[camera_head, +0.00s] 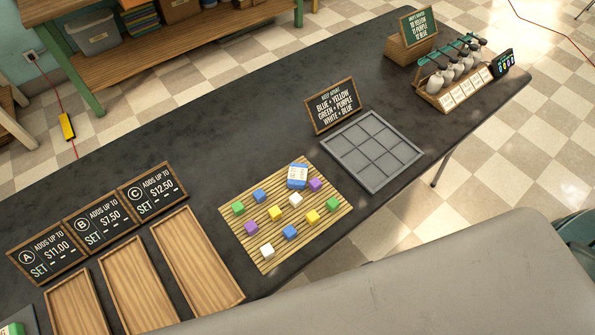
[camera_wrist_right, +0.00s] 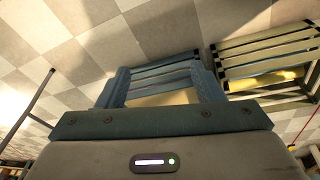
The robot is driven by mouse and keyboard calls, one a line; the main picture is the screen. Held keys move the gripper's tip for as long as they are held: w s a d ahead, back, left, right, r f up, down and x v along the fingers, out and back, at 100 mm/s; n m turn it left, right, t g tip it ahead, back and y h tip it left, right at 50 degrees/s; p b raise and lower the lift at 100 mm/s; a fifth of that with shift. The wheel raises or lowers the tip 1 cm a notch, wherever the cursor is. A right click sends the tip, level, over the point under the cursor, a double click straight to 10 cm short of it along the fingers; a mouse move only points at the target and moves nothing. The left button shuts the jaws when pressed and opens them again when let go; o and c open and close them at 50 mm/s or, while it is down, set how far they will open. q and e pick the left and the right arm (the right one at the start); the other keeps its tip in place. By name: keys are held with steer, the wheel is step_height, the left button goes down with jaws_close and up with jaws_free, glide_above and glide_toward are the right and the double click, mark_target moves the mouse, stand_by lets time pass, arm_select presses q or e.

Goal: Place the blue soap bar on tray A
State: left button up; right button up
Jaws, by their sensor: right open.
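Two small blue soap bars lie on a bamboo mat (camera_head: 262,255) in the head view, one at the upper left (camera_head: 260,195) and one near the front (camera_head: 289,232). Tray A (camera_head: 77,303) is an empty-looking wooden tray at the lower left, below sign A (camera_head: 47,250); its near end is cut off by the picture edge. My right gripper (camera_wrist_right: 162,85) shows only in the right wrist view, with its fingers apart and nothing held between them. It faces the floor and slatted furniture, away from the soap. My left gripper is not in view.
Green, yellow, purple and white bars and a blue-white labelled box (camera_head: 298,176) share the mat. Two more wooden trays (camera_head: 138,287) (camera_head: 198,260) stand beside tray A. A grey divided tray (camera_head: 372,150) and a bottle rack (camera_head: 455,75) are farther right. Dark tabletop behind the mat is clear.

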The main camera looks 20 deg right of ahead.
steer(key=w+a+r+p, duration=0.1)
steer(key=w+r, duration=0.1)
steer(key=r, duration=0.6)
steer(key=w+r+p, duration=0.1)
steer(key=w+r, duration=0.1)
steer(key=r, duration=0.7)
step_height(320, 180, up, 16)
steer(key=m+g+p, duration=0.2)
steer(key=m+p, duration=0.1)
steer(key=m, duration=0.3)
glide_above(298, 173)
steer(key=shift+y, duration=0.4)
step_height(298, 173, down, 5)
steer(key=shift+w+p, duration=0.1)
steer(key=shift+p, duration=0.35)
steer(key=shift+a+f, duration=0.1)
steer(key=shift+f, duration=0.15)
step_height(298, 173, down, 4)
steer(key=shift+f+p, duration=0.1)
steer(key=shift+p, duration=0.9)
steer(key=shift+f, duration=0.3)
steer(key=c, duration=0.8)
